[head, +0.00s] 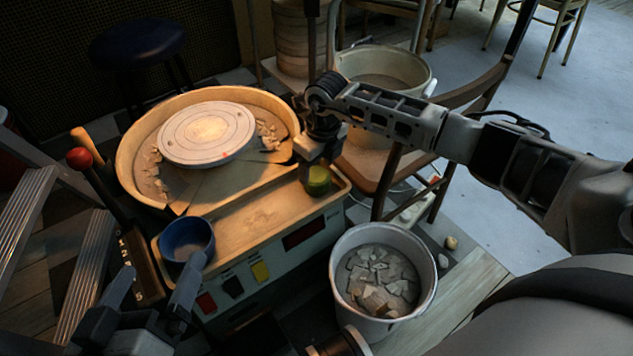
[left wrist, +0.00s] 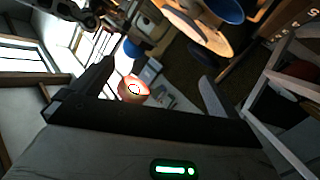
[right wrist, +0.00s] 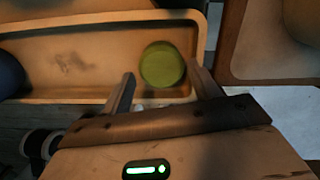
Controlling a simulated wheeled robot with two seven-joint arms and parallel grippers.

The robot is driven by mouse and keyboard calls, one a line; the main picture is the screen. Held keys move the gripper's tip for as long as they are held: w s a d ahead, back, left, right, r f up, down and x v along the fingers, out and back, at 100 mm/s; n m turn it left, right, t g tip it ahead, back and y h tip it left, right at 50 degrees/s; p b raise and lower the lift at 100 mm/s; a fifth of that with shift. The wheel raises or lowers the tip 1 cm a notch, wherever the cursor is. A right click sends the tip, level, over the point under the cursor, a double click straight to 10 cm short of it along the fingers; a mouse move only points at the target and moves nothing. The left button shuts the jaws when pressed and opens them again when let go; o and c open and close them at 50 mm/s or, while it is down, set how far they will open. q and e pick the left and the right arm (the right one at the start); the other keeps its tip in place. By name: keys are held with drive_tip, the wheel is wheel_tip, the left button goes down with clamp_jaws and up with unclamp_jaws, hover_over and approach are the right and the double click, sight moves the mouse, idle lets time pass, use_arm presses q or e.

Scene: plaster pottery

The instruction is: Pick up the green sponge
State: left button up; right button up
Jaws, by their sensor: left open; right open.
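The green sponge (head: 318,180) is a small round piece at the right end of the tan tray (head: 262,212) on the pottery wheel machine. In the right wrist view the sponge (right wrist: 162,65) lies by the tray's right wall, ahead of and between the fingers. My right gripper (head: 318,165) is open, pointing down just over the sponge; its fingers (right wrist: 165,88) show apart and empty, and I cannot tell if they touch it. My left gripper (head: 155,285) is open and empty at the lower left, away from the sponge, beside the blue bowl; its fingers also show in the left wrist view (left wrist: 155,80).
The blue bowl (head: 187,240) sits at the tray's left end. The wheel head (head: 207,134) is behind the tray in a round basin with plaster scraps. A white bucket of shards (head: 380,285) stands at front right. A wooden chair (head: 470,92) is close to my right arm.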

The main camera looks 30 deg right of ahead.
sight(317, 174)
wheel_tip(317, 174, down, 4)
drive_tip(key=shift+w+r+b, duration=0.1)
drive_tip(key=shift+b, duration=0.6)
drive_tip(key=c, duration=0.6)
use_arm(q)
drive_tip(key=shift+w+d+r+n+h, duration=0.1)
drive_tip(key=shift+d+r+n+h, duration=0.2)
drive_tip(key=shift+r+h, duration=0.15)
